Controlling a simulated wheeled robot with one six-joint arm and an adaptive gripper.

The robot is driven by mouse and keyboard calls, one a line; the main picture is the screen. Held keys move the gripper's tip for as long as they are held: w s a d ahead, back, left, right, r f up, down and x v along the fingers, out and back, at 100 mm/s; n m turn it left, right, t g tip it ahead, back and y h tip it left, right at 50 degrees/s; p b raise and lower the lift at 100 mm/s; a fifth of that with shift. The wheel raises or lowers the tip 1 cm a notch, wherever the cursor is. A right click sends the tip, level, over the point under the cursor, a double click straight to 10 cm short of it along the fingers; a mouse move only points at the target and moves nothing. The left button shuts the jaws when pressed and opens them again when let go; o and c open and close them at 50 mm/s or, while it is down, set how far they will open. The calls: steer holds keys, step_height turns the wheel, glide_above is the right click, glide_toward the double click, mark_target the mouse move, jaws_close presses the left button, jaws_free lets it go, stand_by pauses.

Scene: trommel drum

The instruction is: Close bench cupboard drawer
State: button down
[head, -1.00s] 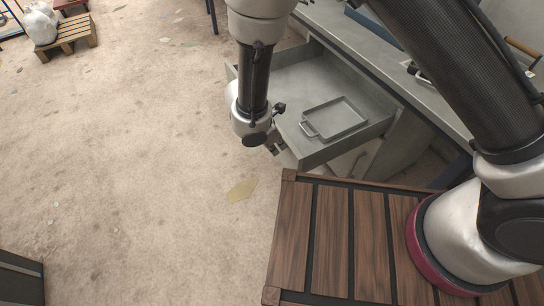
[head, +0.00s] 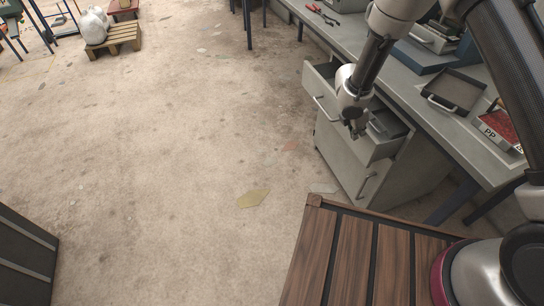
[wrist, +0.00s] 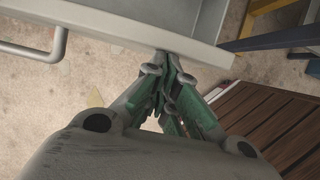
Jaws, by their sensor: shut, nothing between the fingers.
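The bench cupboard drawer (head: 370,152) is partly open in the head view, its front standing out from the grey cupboard. A bar handle (head: 325,110) sits on the drawer front. In the wrist view the drawer front (wrist: 130,22) crosses the top, with the handle (wrist: 40,50) at the left. My gripper (head: 356,134) is shut and empty near the right end of the drawer front. In the wrist view its fingertips (wrist: 166,64) meet the panel's edge; contact is unclear. My arm hides the drawer's middle.
A slatted wooden deck (head: 370,262) fills the near right. The floor (head: 170,140) to the left is mostly clear. A pallet (head: 112,40) stands far left.

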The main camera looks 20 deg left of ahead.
steer(key=w+d, duration=0.5)
steer(key=d, duration=0.2)
steer(key=shift+w, duration=0.35)
steer(key=shift+d, duration=0.1)
